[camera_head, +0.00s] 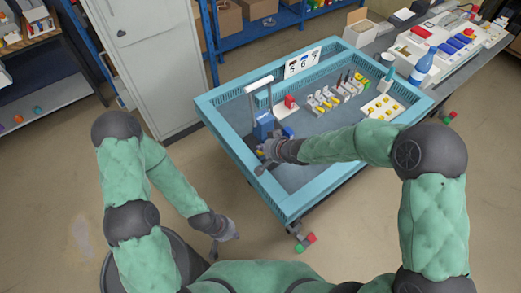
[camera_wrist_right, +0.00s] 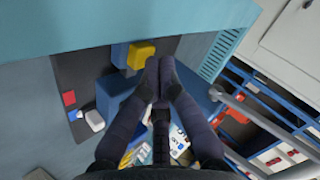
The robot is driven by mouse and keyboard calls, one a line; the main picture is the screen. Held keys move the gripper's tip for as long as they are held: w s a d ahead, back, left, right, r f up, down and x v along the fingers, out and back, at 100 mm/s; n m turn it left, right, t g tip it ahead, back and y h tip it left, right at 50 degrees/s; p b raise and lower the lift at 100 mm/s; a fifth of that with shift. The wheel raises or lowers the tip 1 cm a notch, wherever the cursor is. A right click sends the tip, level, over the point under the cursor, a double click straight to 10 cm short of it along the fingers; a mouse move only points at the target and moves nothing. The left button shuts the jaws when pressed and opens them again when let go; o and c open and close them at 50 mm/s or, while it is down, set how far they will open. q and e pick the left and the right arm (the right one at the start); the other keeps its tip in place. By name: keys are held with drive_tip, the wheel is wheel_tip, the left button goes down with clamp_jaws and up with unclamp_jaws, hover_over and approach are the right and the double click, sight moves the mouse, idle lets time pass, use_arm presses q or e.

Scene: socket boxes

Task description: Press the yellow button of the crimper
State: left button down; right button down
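The crimper is a blue device (camera_head: 263,124) on the left part of the workbench in the head view. Its yellow button (camera_wrist_right: 139,54) shows in the right wrist view on a blue body (camera_wrist_right: 112,94). My right gripper (camera_head: 264,160) is over the near left part of the bench, just in front of the crimper. In the right wrist view its fingertips (camera_wrist_right: 160,64) are together, empty, just right of the yellow button. Whether they touch it cannot be told. My left gripper (camera_head: 219,247) hangs low outside the bench, and its fingers are too small to read.
The bench has a raised light-blue rim (camera_head: 232,148). Several small parts (camera_head: 332,98) and a white tray with yellow pieces (camera_head: 382,108) lie further right on it. A red-and-white item (camera_head: 286,105) is close to the crimper. A grey cabinet (camera_head: 148,55) stands behind.

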drive_tip(key=shift+r+p, duration=0.9)
drive_tip(key=shift+p, duration=0.1)
drive_tip(key=shift+r, duration=0.1)
wheel_tip(320, 180, up, 5)
drive_tip(key=p, duration=0.5)
idle(0.6)
